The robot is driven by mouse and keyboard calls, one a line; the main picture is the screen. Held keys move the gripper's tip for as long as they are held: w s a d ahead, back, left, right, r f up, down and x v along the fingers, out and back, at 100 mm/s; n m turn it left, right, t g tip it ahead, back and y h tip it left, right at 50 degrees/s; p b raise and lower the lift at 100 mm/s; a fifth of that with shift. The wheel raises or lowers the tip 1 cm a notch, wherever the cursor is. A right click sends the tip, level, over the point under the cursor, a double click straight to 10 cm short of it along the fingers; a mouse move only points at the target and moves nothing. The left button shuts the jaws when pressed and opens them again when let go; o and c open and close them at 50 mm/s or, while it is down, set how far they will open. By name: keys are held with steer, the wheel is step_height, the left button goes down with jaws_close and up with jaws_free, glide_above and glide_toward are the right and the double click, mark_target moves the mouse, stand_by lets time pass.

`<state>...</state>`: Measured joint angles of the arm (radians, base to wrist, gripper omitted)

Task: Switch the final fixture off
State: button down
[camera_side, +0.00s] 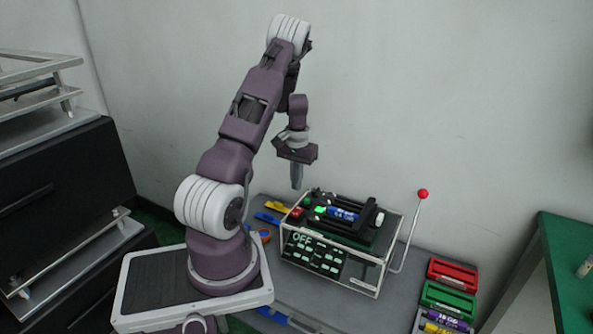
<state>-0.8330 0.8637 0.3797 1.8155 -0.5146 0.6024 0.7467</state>
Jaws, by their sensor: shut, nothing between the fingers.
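A lever fixture (345,240) stands on the grey bench to the right of my arm. It is a metal-framed box with a dark front panel (313,256) that shows green lit text reading "OFF". A thin lever with a red ball knob (422,194) rises at its right side, tilted slightly right. On its top are a small lit green patch (320,210), a red block and a blue cylinder with lettering between dark rails. My gripper (297,184) points down above the fixture's left end, shut and empty, apart from the fixture and far left of the lever knob.
Red (452,274), green (449,298) and other coloured holders lie on the bench (408,285) at right. Yellow and blue pieces (268,218) lie left of the fixture. A green-topped table (570,250) stands far right, and a dark cabinet far left.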

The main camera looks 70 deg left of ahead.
step_height(320, 180, up, 5)
glide_above(294, 212)
steer(key=w, duration=0.1)
steer(key=shift+a, duration=0.1)
steer(key=shift+s+r, duration=0.1)
steer(key=shift+s, duration=0.15)
steer(key=f, duration=1.4)
steer(key=shift+s, duration=0.2)
